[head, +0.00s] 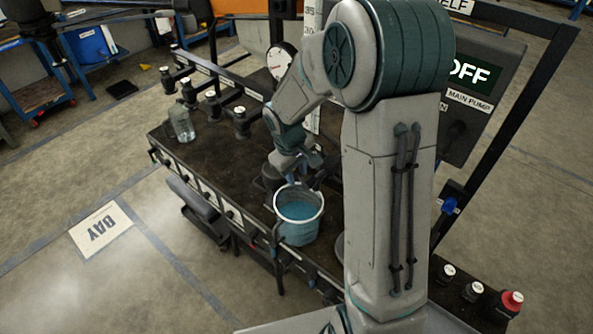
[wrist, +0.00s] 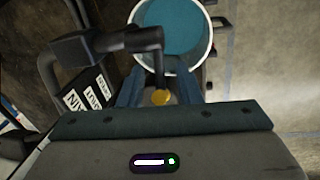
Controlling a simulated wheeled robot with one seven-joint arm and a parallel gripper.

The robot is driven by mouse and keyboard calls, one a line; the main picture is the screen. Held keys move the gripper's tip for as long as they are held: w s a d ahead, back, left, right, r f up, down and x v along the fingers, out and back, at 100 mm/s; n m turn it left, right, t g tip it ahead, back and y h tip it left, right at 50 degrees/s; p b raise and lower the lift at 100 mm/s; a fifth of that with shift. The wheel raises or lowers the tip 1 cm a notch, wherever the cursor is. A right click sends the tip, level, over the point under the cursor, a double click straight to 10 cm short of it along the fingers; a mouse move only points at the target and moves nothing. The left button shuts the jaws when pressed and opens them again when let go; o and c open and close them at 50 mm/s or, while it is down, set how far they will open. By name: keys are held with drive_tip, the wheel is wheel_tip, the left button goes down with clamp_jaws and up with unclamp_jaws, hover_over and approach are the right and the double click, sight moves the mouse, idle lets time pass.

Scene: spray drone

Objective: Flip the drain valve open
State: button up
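In the wrist view a dark valve fitting (wrist: 110,42) runs across above my gripper and bends down in a thin dark lever that ends in a yellow tip (wrist: 161,97). I take this to be the drain valve; no label on it is readable. My gripper (wrist: 159,88) is open, with one blue-grey finger on each side of the lever and gaps between. Contact is not visible. In the head view my gripper (head: 308,172) is low over the bench, just behind a bucket (head: 299,237) of blue liquid; the fitting is largely hidden there. The bucket also shows in the wrist view (wrist: 205,58).
The dark bench (head: 215,165) holds a clear bottle (head: 181,122) and several dark valve fittings at its back left. A panel (head: 480,98) reading OFF and MAIN PUMP stands at right. Labels (wrist: 88,98) lie left of my gripper.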

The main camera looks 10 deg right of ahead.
clamp_jaws()
drive_tip(key=shift+w+a+f+g+h+p, duration=0.25)
drive_tip(key=shift+g+h, duration=0.15)
drive_tip(key=shift+g, duration=0.2)
drive_tip(key=shift+w+a+f+g+h+p, duration=0.15)
drive_tip(key=shift+f+g+h, duration=0.1)
drive_tip(key=shift+g+h, duration=0.25)
drive_tip(key=shift+w+a+f+n+g+h+p, duration=0.15)
drive_tip(key=shift+f+g+h+p, duration=0.15)
drive_tip(key=shift+g+h, duration=0.25)
drive_tip(key=shift+f+n+g+h+p, duration=0.15)
drive_tip(key=shift+f+g+h+p, duration=0.15)
drive_tip(key=shift+g, duration=0.45)
drive_tip(key=shift+f, duration=0.1)
